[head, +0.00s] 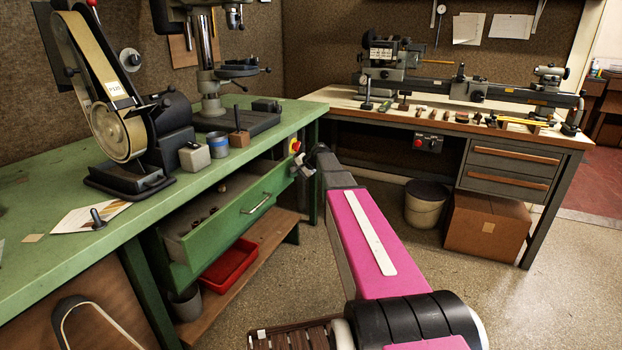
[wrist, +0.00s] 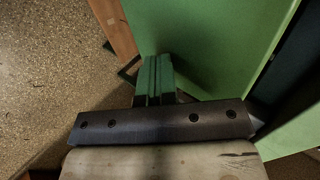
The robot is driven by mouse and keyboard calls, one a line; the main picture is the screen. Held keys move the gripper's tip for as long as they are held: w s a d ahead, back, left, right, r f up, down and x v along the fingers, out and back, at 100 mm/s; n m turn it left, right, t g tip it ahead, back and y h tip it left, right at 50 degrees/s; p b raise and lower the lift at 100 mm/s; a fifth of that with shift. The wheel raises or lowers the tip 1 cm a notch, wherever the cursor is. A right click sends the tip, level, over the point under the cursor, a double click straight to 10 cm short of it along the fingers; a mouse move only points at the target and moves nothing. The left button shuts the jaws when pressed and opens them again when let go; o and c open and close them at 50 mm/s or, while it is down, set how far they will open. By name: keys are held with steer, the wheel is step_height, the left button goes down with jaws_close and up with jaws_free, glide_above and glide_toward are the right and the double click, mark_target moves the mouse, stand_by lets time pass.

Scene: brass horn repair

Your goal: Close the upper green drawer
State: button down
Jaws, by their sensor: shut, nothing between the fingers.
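The green drawer (head: 222,228) sticks out from under the green workbench, open, with a few small items inside. Its front has a bar handle (head: 258,203). My gripper (head: 303,162) is near the right end of the drawer front, beside the bench's red button; its fingers are partly hidden by my wrist in the head view. In the wrist view my gripper (wrist: 157,62) has its two green fingers shut together and empty. A green panel (wrist: 215,40) lies just beside the fingertips; whether they touch it I cannot tell.
The green workbench (head: 60,235) carries a belt sander (head: 115,125) and a drill press. A red tray (head: 228,264) sits on the wooden shelf below the drawer. A cardboard box (head: 487,235) and a bucket (head: 427,205) stand under the far bench. The floor between is clear.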

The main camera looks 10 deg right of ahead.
mark_target(289, 164)
steer(key=w+a, duration=0.2)
steer(key=a, duration=0.1)
steer(key=w+a, duration=0.5)
steer(key=shift+a, duration=0.3)
steer(key=shift+a, duration=0.1)
steer(key=shift+s+d, duration=0.25)
steer(key=shift+s, duration=0.05)
steer(key=s+d, duration=0.1)
steer(key=d, duration=0.1)
steer(key=s+d, duration=0.1)
steer(key=s, duration=0.1)
steer(key=shift+d+r, duration=0.35)
steer(key=shift+r, duration=0.05)
steer(key=v, duration=0.8)
steer(key=shift+s+d+r, duration=0.15)
steer(key=shift+d+r, duration=0.05)
steer(key=shift+d, duration=0.05)
steer(key=s+f+n+g+h, duration=0.2)
steer(key=s+f, duration=0.5)
steer(key=s, duration=0.5)
steer(key=s+f+n+g+h, duration=0.2)
steer(key=s+f, duration=0.4)
steer(key=s, duration=0.7)
steer(key=s+f+n+g+h, duration=0.1)
steer(key=s+f+n+h, duration=0.2)
steer(key=s+f, duration=0.4)
steer(key=s, duration=0.5)
steer(key=shift+s+f+n+g, duration=0.3)
steer(key=shift+f+g, duration=0.05)
steer(key=shift+g, duration=0.05)
